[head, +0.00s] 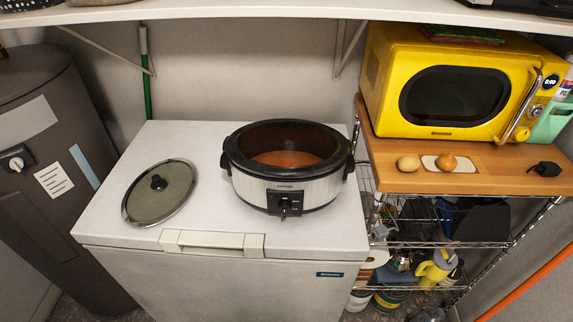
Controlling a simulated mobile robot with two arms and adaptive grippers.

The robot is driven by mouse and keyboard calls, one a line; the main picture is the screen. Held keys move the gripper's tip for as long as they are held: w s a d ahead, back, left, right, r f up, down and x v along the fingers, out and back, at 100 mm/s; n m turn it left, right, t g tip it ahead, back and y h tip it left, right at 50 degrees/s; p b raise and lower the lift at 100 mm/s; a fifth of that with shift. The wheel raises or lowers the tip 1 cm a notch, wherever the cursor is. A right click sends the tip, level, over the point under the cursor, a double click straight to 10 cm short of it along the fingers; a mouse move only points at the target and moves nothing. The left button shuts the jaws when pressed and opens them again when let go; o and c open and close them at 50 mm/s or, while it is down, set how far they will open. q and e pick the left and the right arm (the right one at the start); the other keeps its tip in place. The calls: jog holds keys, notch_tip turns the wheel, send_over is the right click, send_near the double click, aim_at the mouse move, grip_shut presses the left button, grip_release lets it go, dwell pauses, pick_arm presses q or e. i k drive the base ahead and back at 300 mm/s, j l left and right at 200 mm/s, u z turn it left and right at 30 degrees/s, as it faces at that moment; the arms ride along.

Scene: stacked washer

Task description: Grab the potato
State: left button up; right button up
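A pale tan potato (408,163) lies on the wooden shelf top (490,183), in front of the yellow microwave at the right of the head view. A small white board or cloth (431,162) lies just to its right, with an orange-brown onion (447,162) on it. Nothing covers the potato. Neither of my grippers is in the head view.
A slow cooker (290,200) with reddish contents stands open on a white chest freezer (110,215). Its glass lid (160,205) lies to the left. The yellow microwave (400,60) stands behind the potato. A small black object (545,169) is at the right.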

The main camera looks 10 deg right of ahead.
aim_at(406, 164)
jog(key=z, duration=1.25)
